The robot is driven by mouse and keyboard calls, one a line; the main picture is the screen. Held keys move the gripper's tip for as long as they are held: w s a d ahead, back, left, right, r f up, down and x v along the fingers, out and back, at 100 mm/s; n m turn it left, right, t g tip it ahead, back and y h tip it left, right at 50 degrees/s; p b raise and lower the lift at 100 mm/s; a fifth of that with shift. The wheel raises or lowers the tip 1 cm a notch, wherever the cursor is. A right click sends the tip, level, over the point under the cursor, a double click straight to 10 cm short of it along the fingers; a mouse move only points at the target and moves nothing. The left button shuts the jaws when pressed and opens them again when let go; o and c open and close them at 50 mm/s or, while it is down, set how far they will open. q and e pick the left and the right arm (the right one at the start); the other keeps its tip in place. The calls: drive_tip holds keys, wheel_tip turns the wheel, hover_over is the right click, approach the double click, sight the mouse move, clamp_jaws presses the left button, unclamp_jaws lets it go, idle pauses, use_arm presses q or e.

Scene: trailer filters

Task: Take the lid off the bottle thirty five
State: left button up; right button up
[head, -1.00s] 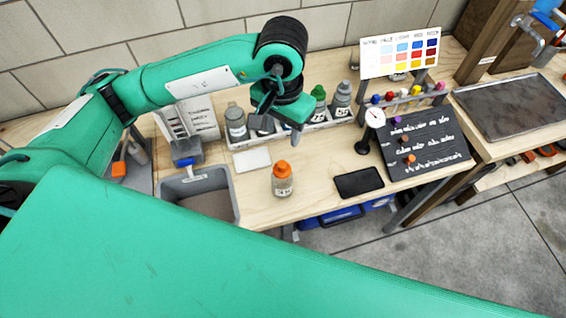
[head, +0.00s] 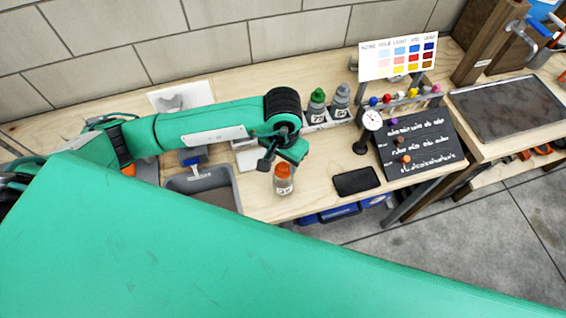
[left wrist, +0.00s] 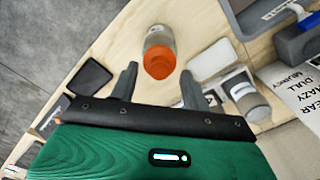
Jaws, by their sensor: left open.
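A bottle with an orange lid (head: 283,180) stands upright on the wooden bench, near its front edge. In the left wrist view the same bottle (left wrist: 159,50) shows its orange lid facing the camera, ahead of and between my left gripper's two fingers. My left gripper (head: 278,161) is above and just behind the bottle in the head view. Its fingers (left wrist: 157,82) are open with nothing between them, and I see no contact with the lid. The bottle's label is too small to read. My right gripper is not in view.
Grey and green-capped bottles (head: 317,104) stand in a rack behind. A grey bin (head: 236,203) is to the left, a black pad (head: 357,181) to the right. A dial gauge (head: 372,121) and a black board (head: 420,145) are farther right. A white card (left wrist: 209,60) lies beside the bottle.

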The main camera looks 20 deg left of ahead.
use_arm(q)
drive_tip(key=shift+f, duration=0.8)
clamp_jaws()
drive_tip(key=shift+r, duration=0.1)
